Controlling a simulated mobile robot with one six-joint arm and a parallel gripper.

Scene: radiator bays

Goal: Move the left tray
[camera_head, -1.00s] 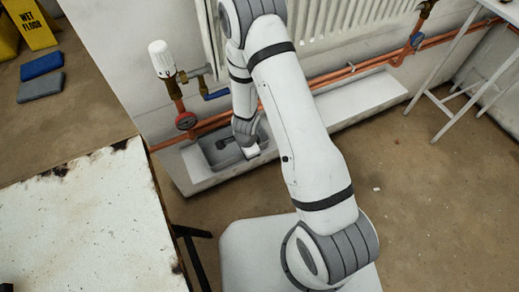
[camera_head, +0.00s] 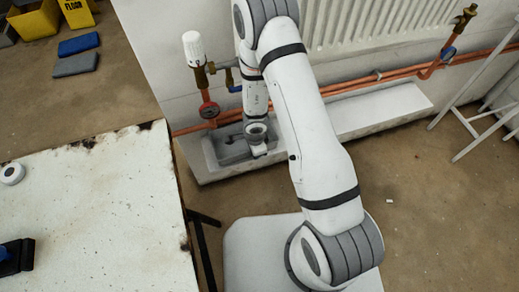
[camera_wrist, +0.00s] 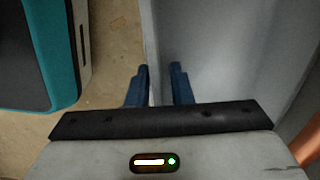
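A grey tray (camera_head: 228,150) lies on the left part of the pale ledge, below the white valve. My gripper (camera_head: 260,151) is low at the tray's right end, partly hidden by my wrist. In the wrist view, my gripper's two blue fingers (camera_wrist: 160,68) stand apart, with a visible gap between them. A grey wall edge, seemingly the tray's (camera_wrist: 225,60), runs up the picture between the fingers. I cannot tell whether either finger touches it.
Copper pipes (camera_head: 350,85) and a valve (camera_head: 193,50) run close above the ledge (camera_head: 385,115). A worn white table (camera_head: 95,215) stands at left, a metal stand (camera_head: 485,105) at right. A teal-edged object (camera_wrist: 60,50) shows in the wrist view.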

